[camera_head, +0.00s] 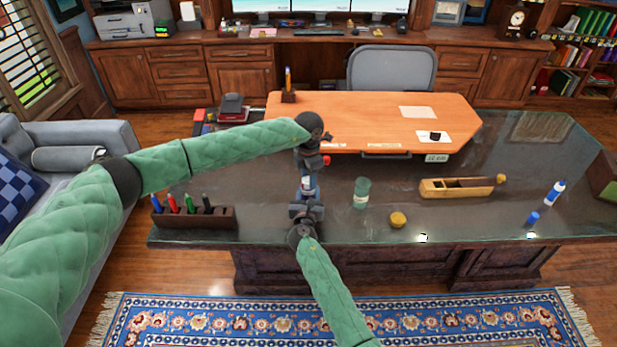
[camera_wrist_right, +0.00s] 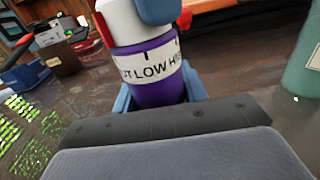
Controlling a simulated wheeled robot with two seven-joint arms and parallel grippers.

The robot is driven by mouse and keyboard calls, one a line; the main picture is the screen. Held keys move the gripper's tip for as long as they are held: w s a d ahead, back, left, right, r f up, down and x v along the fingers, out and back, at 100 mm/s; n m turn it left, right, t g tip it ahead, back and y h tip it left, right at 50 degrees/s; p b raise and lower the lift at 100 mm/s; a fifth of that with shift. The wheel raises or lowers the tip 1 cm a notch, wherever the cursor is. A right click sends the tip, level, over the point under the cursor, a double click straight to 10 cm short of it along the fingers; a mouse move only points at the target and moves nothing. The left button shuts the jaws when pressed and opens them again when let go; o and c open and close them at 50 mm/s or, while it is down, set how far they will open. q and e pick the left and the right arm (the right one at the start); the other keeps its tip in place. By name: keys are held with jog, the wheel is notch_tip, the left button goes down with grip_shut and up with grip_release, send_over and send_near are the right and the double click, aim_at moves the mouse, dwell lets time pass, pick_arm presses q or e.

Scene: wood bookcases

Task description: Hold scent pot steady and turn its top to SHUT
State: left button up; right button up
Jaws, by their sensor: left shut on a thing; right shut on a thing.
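The scent pot (camera_wrist_right: 155,75) has a purple body, a white top (camera_wrist_right: 125,20) and a white band reading "LOW" with cut-off letters on both sides. It also shows small in the head view (camera_head: 307,184). A red piece (camera_wrist_right: 103,29) stands at the top's left side, above the band's left part. My right gripper (camera_head: 306,205) is shut on the lower body, its blue fingers on both sides. My left gripper (camera_head: 310,172) reaches down from above and is shut on the top; its blue finger (camera_wrist_right: 158,10) shows there. Whether the pot touches the desk is unclear.
The dark desk (camera_head: 270,225) also holds a green jar (camera_head: 362,192), a yellow lid (camera_head: 398,220), a wooden plane (camera_head: 458,187), a blue-white bottle (camera_head: 554,193), a blue cap (camera_head: 533,218) and a marker rack (camera_head: 195,217). An orange desktop (camera_head: 370,110) lies behind.

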aim_at(308, 179)
pick_arm(q)
jog(key=shift+a, duration=0.1)
jog(key=o, duration=1)
jog(key=shift+r, duration=0.15)
notch_tip(308, 179, up, 12)
pick_arm(e)
jog(key=o, duration=1.2)
jog(key=shift+s, duration=0.15)
